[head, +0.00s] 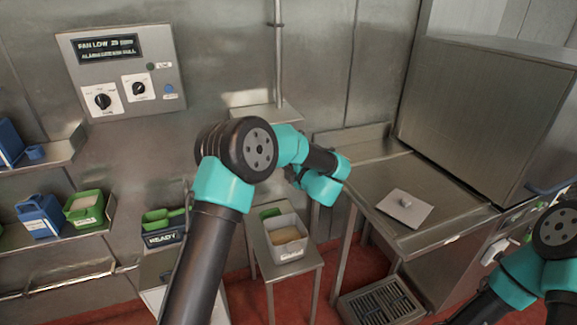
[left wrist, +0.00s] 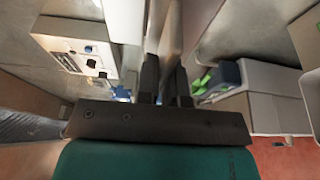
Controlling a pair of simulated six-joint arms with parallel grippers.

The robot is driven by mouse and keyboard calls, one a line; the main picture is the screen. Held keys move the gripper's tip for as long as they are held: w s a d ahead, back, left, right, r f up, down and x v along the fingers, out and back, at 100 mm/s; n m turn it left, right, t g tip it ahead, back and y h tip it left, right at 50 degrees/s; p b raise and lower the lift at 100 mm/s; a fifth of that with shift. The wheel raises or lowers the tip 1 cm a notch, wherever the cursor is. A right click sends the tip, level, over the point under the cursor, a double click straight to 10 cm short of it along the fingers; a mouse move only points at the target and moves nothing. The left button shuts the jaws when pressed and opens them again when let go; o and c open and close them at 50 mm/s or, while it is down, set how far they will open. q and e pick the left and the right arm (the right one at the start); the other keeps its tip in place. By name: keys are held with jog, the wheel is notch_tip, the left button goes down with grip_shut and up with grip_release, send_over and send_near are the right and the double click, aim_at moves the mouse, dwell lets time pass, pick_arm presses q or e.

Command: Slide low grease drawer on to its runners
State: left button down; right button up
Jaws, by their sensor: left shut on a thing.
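My left gripper (left wrist: 168,85) shows in the left wrist view, its two dark fingers closed around a thin pale upright piece (left wrist: 172,35). I cannot tell whether this piece is the grease drawer. In the head view my left arm reaches across the middle, and its wrist hides the gripper and whatever it holds. I cannot make out the drawer or its runners with certainty in either view. A dark slatted unit in a metal frame (head: 384,306) stands low on the floor under the steel counter. My right arm is at the lower right; its gripper is out of view.
A small stand (head: 252,240) holds a white tub (head: 287,248). A control panel (head: 122,70) hangs on the wall. Shelves at left hold blue and green containers (head: 84,208). Red floor shows between the stands.

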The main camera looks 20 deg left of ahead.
pick_arm(q)
jog(key=shift+w+a, duration=0.1)
jog(key=shift+w+a, duration=0.95)
jog(key=shift+w, duration=0.25)
jog(key=shift+w+a, duration=0.95)
jog(key=shift+w, duration=0.3)
jog(key=shift+w+a, duration=0.95)
jog(key=shift+w, duration=0.25)
jog(key=shift+w+a+f, duration=0.2)
jog(key=c, duration=0.7)
grip_release()
jog(key=shift+v, duration=3.5)
